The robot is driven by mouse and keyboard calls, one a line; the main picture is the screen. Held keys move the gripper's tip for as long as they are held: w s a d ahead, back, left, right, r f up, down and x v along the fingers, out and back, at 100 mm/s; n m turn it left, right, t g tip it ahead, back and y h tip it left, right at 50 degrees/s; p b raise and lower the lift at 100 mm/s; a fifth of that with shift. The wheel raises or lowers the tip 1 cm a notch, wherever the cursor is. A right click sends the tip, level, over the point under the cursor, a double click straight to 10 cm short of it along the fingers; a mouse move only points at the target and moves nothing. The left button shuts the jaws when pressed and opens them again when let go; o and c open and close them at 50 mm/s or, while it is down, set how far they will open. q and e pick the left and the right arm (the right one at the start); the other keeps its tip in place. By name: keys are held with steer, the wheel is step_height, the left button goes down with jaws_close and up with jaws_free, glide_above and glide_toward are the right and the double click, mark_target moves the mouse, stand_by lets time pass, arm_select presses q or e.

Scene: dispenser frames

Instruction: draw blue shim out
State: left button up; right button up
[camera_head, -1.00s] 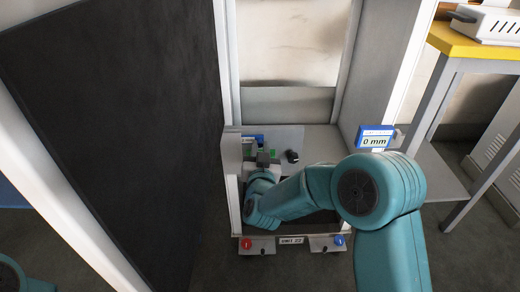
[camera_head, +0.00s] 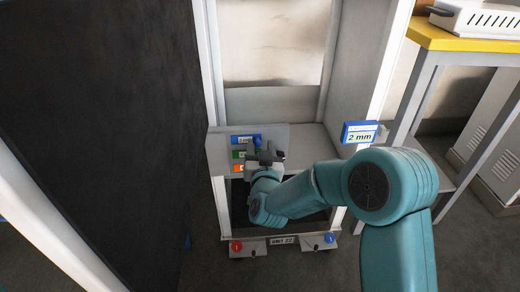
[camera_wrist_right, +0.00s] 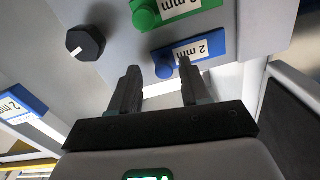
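The blue shim (camera_head: 246,140) is the top one of a stack on the grey panel of the unit. It also shows in the right wrist view (camera_wrist_right: 213,44), with a 2 mm label and a round blue knob (camera_wrist_right: 165,69). My right gripper (camera_head: 266,157) is in front of the panel. In the wrist view its two fingers (camera_wrist_right: 159,75) stand apart, with the blue knob between their tips and gaps on both sides, so it is open. I cannot tell how deep the knob sits between them. My left gripper is out of view.
A green shim (camera_head: 237,154) and an orange one (camera_head: 239,168) sit below the blue one. A black knob (camera_wrist_right: 85,43) is on the panel. A dark door (camera_head: 110,110) stands left, a yellow-topped table (camera_head: 450,40) right.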

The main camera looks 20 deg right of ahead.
arm_select(q)
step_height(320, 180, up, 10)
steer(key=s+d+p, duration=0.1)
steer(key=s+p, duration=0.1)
steer(key=p, duration=0.8)
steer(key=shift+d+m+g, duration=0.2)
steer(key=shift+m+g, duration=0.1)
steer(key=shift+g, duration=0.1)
arm_select(e)
steer(key=v, duration=1.6)
steer(key=shift+s, duration=0.15)
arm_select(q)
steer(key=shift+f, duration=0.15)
arm_select(e)
steer(key=shift+a, duration=0.1)
